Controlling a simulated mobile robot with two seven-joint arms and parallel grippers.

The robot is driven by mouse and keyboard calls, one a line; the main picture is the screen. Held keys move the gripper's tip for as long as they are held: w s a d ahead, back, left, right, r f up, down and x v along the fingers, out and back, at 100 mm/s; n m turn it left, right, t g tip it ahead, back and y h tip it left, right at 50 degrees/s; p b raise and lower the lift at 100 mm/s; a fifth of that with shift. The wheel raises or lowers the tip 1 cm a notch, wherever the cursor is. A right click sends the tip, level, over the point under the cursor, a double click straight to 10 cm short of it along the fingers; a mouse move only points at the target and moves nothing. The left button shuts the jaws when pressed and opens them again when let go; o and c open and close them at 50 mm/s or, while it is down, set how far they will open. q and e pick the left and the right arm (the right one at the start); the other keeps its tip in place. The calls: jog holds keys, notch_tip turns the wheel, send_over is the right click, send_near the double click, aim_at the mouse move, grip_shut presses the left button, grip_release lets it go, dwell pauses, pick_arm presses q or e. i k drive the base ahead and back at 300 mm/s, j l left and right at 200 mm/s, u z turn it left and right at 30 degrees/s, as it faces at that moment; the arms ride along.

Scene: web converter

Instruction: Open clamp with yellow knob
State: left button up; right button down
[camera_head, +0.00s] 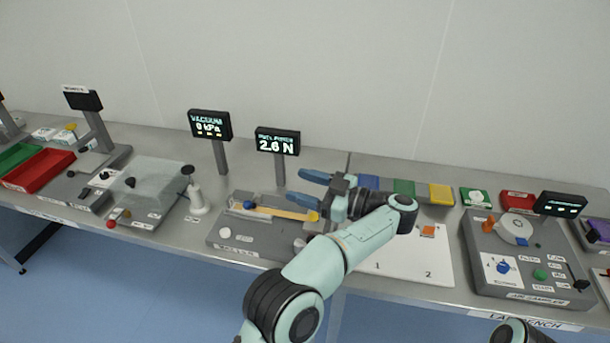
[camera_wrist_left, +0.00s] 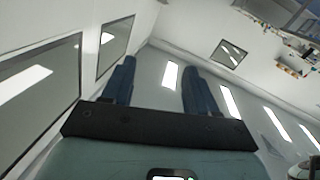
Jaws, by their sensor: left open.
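A small yellow knob (camera_head: 313,216) sits at the right end of a pale yellow strip (camera_head: 275,211) on the grey fixture (camera_head: 225,240) in the middle of the bench. A blue part (camera_head: 249,205) is at the strip's left end. The clamp body by the knob is partly hidden behind my arm. My left gripper (camera_head: 302,185) is open and empty, its two blue fingers pointing left, just above and behind the knob in the picture and apart from it. In the left wrist view the spread fingers (camera_wrist_left: 158,85) have nothing between them. My right gripper is not in view.
A display reading 2.6 N (camera_head: 277,141) and a vacuum display (camera_head: 210,124) stand on posts behind. A clear cover (camera_head: 160,180) and white stand (camera_head: 196,198) are left. A white numbered board (camera_head: 400,265) and a grey device (camera_head: 520,260) are right.

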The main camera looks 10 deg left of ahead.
aim_at(314, 216)
jog(key=k, duration=1)
